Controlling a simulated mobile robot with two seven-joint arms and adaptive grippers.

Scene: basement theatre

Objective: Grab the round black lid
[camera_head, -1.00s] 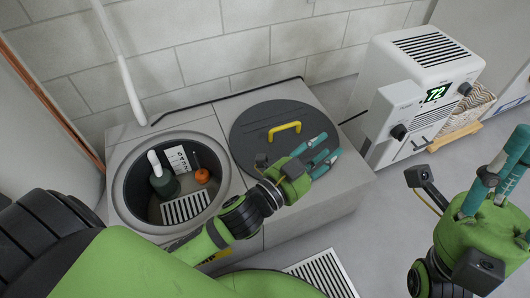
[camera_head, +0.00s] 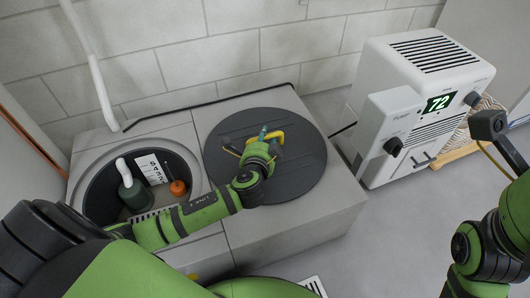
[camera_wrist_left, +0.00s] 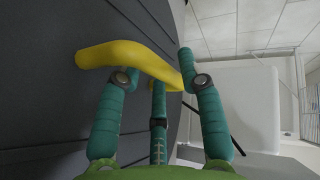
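The round black lid (camera_head: 300,180) lies flat on the right half of the grey double unit. It fills much of the wrist view as a dark ribbed surface (camera_wrist_left: 40,110). Its yellow handle (camera_head: 277,140) shows partly behind my left gripper (camera_head: 264,138). In the left wrist view the yellow handle (camera_wrist_left: 125,60) crosses near the fingertips of that gripper (camera_wrist_left: 152,75). The teal fingers are spread apart, and the handle hides one fingertip. I cannot tell whether they touch the handle. My right arm is at the right edge, its fingers out of frame.
An open round pit (camera_head: 95,190) left of the lid holds a dark green bottle (camera_head: 133,196) and an orange item (camera_head: 178,188). A white appliance (camera_head: 400,100) with a green display stands to the right.

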